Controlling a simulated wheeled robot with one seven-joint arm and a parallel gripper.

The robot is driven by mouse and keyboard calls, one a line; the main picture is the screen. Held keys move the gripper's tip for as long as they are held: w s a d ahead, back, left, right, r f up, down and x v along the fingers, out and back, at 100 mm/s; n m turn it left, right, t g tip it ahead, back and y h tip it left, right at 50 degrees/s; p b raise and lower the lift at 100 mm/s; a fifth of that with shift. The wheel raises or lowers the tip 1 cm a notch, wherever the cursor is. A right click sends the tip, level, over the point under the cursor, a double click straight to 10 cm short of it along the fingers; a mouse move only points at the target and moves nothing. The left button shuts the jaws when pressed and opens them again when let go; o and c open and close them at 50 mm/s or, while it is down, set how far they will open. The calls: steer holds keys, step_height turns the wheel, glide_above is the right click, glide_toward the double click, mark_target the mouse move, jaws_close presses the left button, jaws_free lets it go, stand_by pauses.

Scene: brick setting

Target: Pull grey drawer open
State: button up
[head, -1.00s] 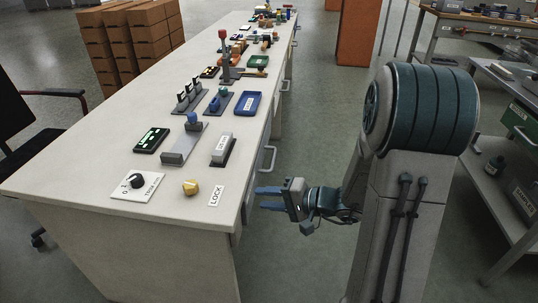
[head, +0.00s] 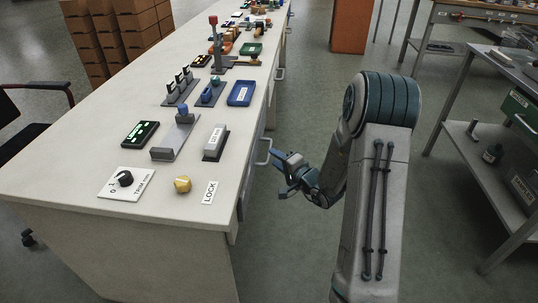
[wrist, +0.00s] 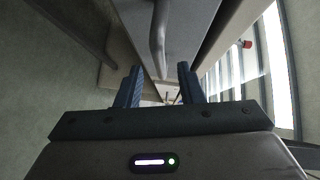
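The grey drawer's front shows in the wrist view (wrist: 190,28), with a pale bar handle (wrist: 159,35) across it. In the head view the drawer front (head: 252,163) is seen edge-on in the bench's right side, and its handle (head: 266,150) sticks out. The drawer appears shut. My gripper (head: 277,161) is beside the handle in the head view. In the wrist view my gripper (wrist: 159,68) has its two blue fingers apart, with nothing held. The handle lies ahead, in line with the gap; I cannot tell whether it touches the fingers.
The long bench top (head: 225,170) carries a dial panel (head: 127,183), a yellow knob (head: 182,184), a LOCK label (head: 210,192), a blue tray (head: 241,93) and other controls. More handles run along its side. Open floor (head: 305,110) separates it from a metal shelf (head: 490,165) at the right.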

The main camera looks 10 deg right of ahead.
steer(key=shift+x, duration=2.4)
